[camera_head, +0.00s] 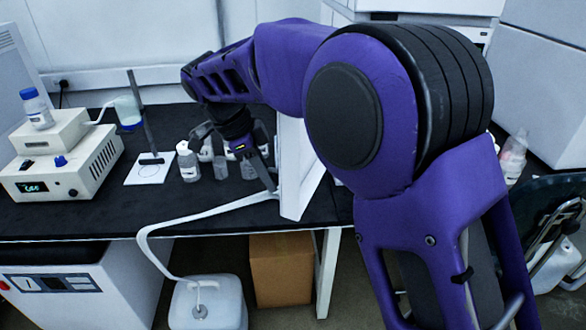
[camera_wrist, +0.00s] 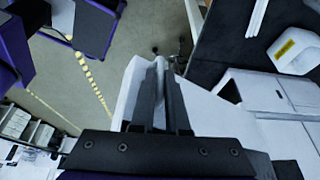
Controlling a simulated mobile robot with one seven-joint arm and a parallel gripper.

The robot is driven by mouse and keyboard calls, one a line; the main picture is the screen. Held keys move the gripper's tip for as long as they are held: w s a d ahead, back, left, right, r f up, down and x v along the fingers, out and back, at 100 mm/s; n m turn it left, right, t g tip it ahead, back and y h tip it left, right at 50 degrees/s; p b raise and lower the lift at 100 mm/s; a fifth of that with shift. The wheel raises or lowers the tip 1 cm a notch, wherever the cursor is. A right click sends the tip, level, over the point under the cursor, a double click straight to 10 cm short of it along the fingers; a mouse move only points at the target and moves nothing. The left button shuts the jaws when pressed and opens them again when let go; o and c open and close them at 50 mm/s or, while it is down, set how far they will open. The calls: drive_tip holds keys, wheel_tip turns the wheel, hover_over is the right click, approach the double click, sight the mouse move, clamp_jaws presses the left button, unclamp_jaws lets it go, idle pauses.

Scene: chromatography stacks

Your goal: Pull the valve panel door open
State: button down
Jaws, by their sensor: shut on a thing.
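The white valve panel door (camera_head: 303,185) shows in the head view as an upright white panel near the bench's front edge, partly behind my arm. In the wrist view the white panel (camera_wrist: 130,92) runs beneath and beside my fingers. My gripper (camera_head: 268,182) is at the panel's left side in the head view. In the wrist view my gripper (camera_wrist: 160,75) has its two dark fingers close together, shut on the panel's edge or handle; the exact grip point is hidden. My arm hides the hinge side and most of the unit behind, so the opening angle cannot be told.
Several small bottles (camera_head: 188,162) stand on the black bench (camera_head: 95,212) left of my gripper. A white tube (camera_head: 160,228) runs from near the panel to a white canister (camera_head: 207,303) below. A cream instrument (camera_head: 62,180) stands at left. A cardboard box (camera_head: 281,270) sits under the bench.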

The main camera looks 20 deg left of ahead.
drive_tip(key=shift+w+a, duration=0.3)
drive_tip(key=shift+a, duration=0.15)
drive_tip(key=c, duration=1)
unclamp_jaws()
drive_tip(key=shift+w, duration=0.1)
drive_tip(key=shift+o, duration=0.4)
drive_tip(key=p+v, duration=0.3)
drive_tip(key=v, duration=1.4)
drive_tip(key=shift+a+r, duration=0.15)
drive_tip(key=shift+r, duration=0.05)
